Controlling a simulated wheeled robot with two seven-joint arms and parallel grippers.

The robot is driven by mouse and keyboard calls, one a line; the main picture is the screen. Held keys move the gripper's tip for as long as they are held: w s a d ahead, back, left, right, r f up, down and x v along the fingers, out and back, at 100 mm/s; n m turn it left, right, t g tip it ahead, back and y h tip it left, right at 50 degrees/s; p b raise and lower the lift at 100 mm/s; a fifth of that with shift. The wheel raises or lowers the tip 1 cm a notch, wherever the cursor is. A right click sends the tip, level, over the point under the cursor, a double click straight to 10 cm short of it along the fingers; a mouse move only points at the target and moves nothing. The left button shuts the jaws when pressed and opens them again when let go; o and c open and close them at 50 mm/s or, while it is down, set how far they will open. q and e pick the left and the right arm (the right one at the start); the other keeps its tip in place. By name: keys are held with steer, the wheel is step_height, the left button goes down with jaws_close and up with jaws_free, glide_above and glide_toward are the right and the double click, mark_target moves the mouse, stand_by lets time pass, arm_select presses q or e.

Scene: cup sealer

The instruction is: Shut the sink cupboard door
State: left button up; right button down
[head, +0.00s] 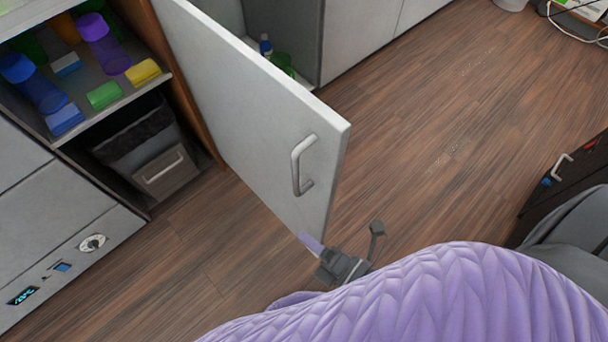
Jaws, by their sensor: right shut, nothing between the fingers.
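The sink cupboard door (245,105) is a light grey panel that stands wide open, swung out over the floor. A metal handle (300,165) is fixed near its free edge. Behind it the cupboard's inside (262,25) partly shows, with a bottle and a green item in it. My right gripper (312,243) is shut and empty at the door's lower free corner, on the handle side. Its purple tip overlaps the door's bottom edge in the picture; I cannot tell whether it touches. My left gripper is not in view.
An open shelf (105,90) with coloured cups and small boxes stands left of the door, above a grey bin (160,165). An appliance with a dial (92,243) is at lower left. A dark unit with a handle (560,175) stands at right. The wooden floor (450,110) between is clear.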

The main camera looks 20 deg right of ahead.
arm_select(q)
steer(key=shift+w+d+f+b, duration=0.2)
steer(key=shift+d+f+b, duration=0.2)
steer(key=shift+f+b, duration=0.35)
arm_select(e)
steer(key=w, duration=0.7)
steer(key=shift+w, duration=0.3)
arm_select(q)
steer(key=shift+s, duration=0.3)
arm_select(e)
steer(key=shift+d+r, duration=0.1)
steer(key=shift+d, duration=0.05)
